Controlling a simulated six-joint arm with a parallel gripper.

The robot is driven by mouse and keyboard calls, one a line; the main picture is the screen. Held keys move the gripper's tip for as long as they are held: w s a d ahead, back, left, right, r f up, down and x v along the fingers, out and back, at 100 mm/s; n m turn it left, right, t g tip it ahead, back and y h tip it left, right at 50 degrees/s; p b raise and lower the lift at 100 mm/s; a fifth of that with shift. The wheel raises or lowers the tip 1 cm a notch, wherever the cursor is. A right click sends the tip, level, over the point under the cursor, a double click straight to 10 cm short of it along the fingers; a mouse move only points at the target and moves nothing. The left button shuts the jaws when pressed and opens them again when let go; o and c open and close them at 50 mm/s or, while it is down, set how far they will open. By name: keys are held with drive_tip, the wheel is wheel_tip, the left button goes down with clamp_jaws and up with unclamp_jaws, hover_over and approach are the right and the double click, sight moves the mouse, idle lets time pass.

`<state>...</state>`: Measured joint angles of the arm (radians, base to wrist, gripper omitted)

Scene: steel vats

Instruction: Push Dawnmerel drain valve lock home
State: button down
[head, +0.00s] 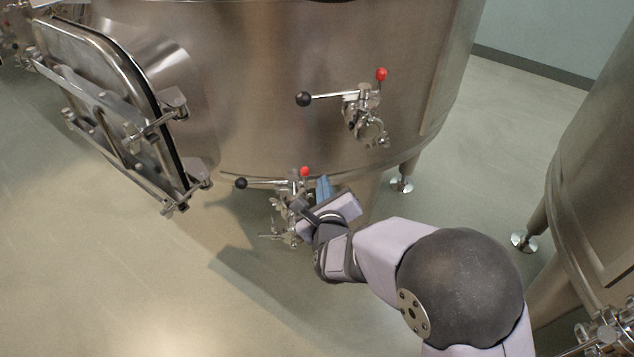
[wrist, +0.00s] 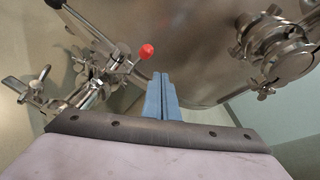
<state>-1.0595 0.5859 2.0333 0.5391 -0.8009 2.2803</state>
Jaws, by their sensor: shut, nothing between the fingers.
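The lower valve (head: 290,205) sits at the bottom edge of the steel vat (head: 290,90). It has a lever with a black ball (head: 241,183) and a red knob (head: 305,171), which looks like its lock. No Dawnmerel name is readable. My gripper (head: 323,183) is just right of this valve, its blue fingers shut and empty. In the wrist view the fingers (wrist: 161,78) point toward the vat, and the red knob (wrist: 147,51) shows just beyond and left of their tips, apparently not touching. How far in the lock sits cannot be told.
A similar upper valve (head: 364,112) with its own black-ball lever and red knob (head: 381,74) is higher on the vat. An open hatch door (head: 110,120) juts out at left. Another vat (head: 600,180) stands at right. The floor at lower left is clear.

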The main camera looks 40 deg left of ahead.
drive_tip(key=shift+v, duration=2.25)
drive_tip(key=w+d+f+n+g+h, duration=0.25)
drive_tip(key=d+n, duration=0.35)
drive_tip(key=d, duration=0.6)
drive_tip(key=w+d+f+n+g+h, duration=0.1)
drive_tip(key=d+f+n+g+h, duration=0.4)
drive_tip(key=d, duration=0.7)
drive_tip(key=s+d+n+g+h, duration=0.1)
drive_tip(key=s+d+n+g, duration=0.1)
drive_tip(key=s+d+n, duration=0.55)
drive_tip(key=s+d+n+g+h, duration=0.1)
drive_tip(key=s+d+n+g, duration=0.15)
drive_tip(key=s+d, duration=0.85)
drive_tip(key=w+d+r+p, duration=0.2)
drive_tip(key=w+r+p, duration=0.1)
drive_tip(key=r+p, duration=1.6)
drive_tip(key=shift+d+r+n+p, duration=0.2)
drive_tip(key=shift+r+n+p, duration=0.15)
drive_tip(key=shift+p, duration=0.2)
drive_tip(key=shift+w+y, duration=0.1)
drive_tip(key=shift+y, duration=0.15)
